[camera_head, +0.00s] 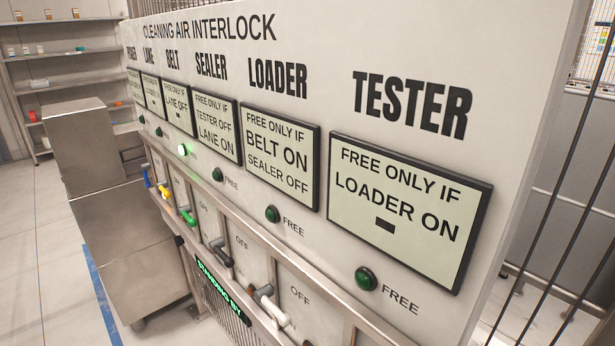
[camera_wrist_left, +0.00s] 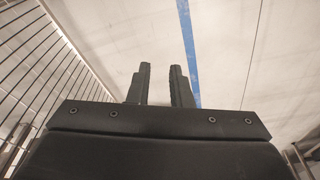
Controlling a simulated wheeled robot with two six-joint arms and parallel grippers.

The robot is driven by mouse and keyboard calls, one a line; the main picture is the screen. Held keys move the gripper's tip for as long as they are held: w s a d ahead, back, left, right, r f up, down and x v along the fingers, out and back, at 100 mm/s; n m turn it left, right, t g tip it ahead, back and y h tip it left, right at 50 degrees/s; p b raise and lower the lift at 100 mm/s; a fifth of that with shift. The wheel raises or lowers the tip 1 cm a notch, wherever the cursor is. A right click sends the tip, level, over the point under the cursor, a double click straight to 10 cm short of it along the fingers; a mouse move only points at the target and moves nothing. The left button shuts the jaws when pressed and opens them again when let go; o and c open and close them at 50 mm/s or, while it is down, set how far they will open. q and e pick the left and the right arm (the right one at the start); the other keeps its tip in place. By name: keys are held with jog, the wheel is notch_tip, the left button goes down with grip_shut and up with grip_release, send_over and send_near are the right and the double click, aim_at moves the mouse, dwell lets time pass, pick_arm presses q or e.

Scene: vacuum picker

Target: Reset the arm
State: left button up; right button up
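My left gripper (camera_wrist_left: 160,68) shows in the left wrist view with a gap between its two dark fingers and nothing between them. It points over a pale floor. Neither gripper shows in the head view, where the cleaning air interlock panel (camera_head: 320,38) fills most of the picture. Along its lower ledge stand a blue lever (camera_head: 147,177), a yellow lever (camera_head: 165,191), a green lever (camera_head: 188,215), a dark grey lever (camera_head: 221,251) and a white lever (camera_head: 266,295). The lamp (camera_head: 182,150) under BELT glows bright; the tester lamp (camera_head: 366,279) is dark green.
A green display (camera_head: 220,289) under the levers reads STANDING BY. A metal cabinet (camera_head: 118,220) stands left of the panel, shelves (camera_head: 65,55) behind it. Dark bars (camera_head: 575,170) stand at the right. Floor (camera_head: 28,240) is clear at the left, with a blue line (camera_head: 100,290).

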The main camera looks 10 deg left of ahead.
pick_arm(q)
jog(key=s+d+f+m, duration=0.1)
jog(key=s+d+f, duration=0.3)
jog(key=s, duration=0.7)
jog(key=s+d+f+m, duration=0.2)
jog(key=s+d+f, duration=0.2)
jog(key=s, duration=0.7)
jog(key=s+d+f+m, duration=0.2)
jog(key=s+d+f, duration=0.2)
jog(key=s, duration=0.7)
jog(key=shift+s+d+g, duration=0.3)
jog(key=shift+d, duration=0.95)
jog(key=shift+f, duration=0.1)
